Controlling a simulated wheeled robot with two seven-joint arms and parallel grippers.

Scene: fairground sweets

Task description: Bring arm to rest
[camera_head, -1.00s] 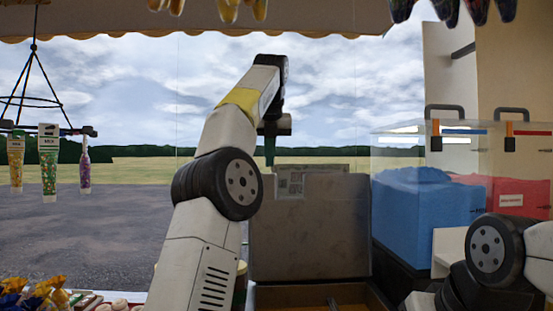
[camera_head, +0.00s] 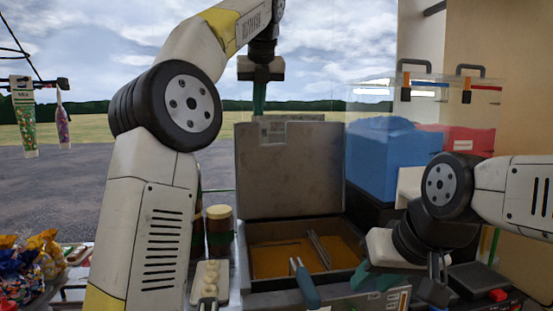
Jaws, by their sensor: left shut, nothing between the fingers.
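My left gripper (camera_head: 259,98) hangs from my left arm, which rises at the left and bends over at the top. Its dark green fingers are together, point down, and hold nothing. They appear in front of the top edge of a raised grey lid (camera_head: 290,175). My right arm (camera_head: 510,188) comes in from the right and bends down at a black wheel-like joint. Its lower end is among dark and teal parts at the lower right, and I cannot make out how the right fingers stand.
An open metal fryer (camera_head: 253,233) with orange contents stands below the lid. A blue-handled tool (camera_head: 306,286) is at its front. Jars (camera_head: 219,225) stand left of it; blue (camera_head: 388,160) and red (camera_head: 468,142) tubs stand at right. Wrapped sweets (camera_head: 35,262) lie lower left. Tubes (camera_head: 24,118) hang upper left.

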